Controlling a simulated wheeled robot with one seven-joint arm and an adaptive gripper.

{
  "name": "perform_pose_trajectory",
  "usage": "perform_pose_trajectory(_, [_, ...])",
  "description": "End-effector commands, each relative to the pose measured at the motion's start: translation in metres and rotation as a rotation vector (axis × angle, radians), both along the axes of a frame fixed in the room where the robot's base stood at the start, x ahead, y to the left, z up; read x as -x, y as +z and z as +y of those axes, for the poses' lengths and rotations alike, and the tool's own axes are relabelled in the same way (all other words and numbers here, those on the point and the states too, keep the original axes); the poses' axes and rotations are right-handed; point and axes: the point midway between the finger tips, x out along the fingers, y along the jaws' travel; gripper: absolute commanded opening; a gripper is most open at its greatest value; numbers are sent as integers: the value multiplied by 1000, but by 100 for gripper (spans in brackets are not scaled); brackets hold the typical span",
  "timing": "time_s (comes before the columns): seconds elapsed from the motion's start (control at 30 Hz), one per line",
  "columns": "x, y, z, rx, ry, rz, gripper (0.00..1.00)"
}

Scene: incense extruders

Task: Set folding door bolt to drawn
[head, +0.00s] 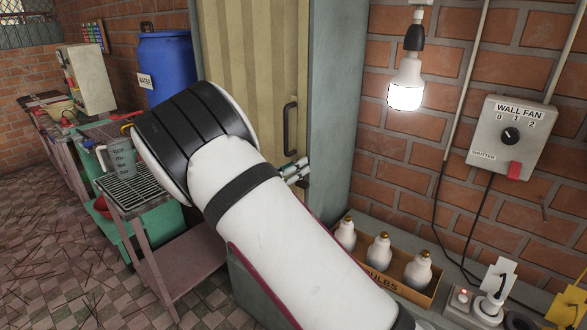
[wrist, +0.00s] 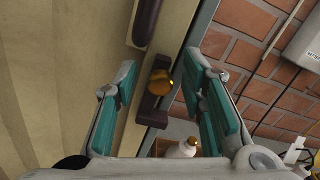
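The tan folding door (head: 245,45) stands beside a grey-green frame, with a dark pull handle (head: 290,128). In the wrist view, a door bolt shows as a brass knob (wrist: 161,84) on a dark brown mount (wrist: 152,110), below the handle (wrist: 146,22). My gripper (wrist: 162,60) is open, with one teal-padded finger on each side of the knob in the picture. No contact with the knob shows.
A box of bulbs (head: 382,262) stands on a ledge right of the door, near sockets and plugs (head: 488,303). A lit bulb (head: 406,92) hangs by the brick wall, beside a fan switch box (head: 511,137). A cart with a mug (head: 122,160) stands at left.

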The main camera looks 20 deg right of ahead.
Motion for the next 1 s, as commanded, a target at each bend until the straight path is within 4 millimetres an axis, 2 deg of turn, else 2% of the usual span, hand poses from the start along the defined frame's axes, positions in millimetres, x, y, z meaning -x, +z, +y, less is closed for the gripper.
perform_pose_trajectory(0.13, [2, 0, 4, -1, 1, -1, 37])
perform_pose_trajectory(0.27, [12, 0, 17, 0, 1, 0, 37])
perform_pose_trajectory(0.5, [41, 0, 57, -1, 3, 0, 37])
perform_pose_trajectory(0.7, [60, 0, 84, 0, 3, 0, 37])
perform_pose_trajectory(1.0, [71, 0, 98, 1, 0, 1, 37])
